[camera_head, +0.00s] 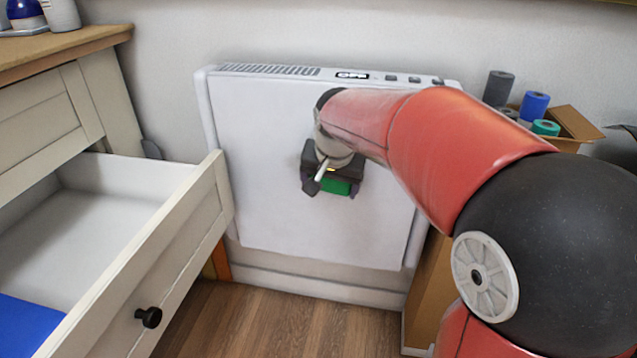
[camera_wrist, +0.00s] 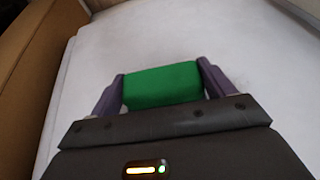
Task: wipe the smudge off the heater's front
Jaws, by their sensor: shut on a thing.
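The white heater (camera_head: 270,170) stands against the wall, and its front panel fills most of the wrist view (camera_wrist: 200,35). My gripper (camera_head: 333,188) is in front of the middle of this panel. It is shut on a green block (camera_head: 336,186), perhaps a sponge. In the wrist view the green block (camera_wrist: 161,84) sits between the two purple-grey fingers. I cannot tell whether the block touches the panel. A faint greyish patch may show beside the right finger in the wrist view, but no smudge is clear. My arm hides part of the panel's right side.
An open drawer (camera_head: 190,225) with a black knob juts out at left, near the heater. A blue thing (camera_head: 25,325) lies in it. A cardboard box (camera_head: 575,122) with several coloured rolls stands at right. Wooden floor (camera_head: 280,325) shows below.

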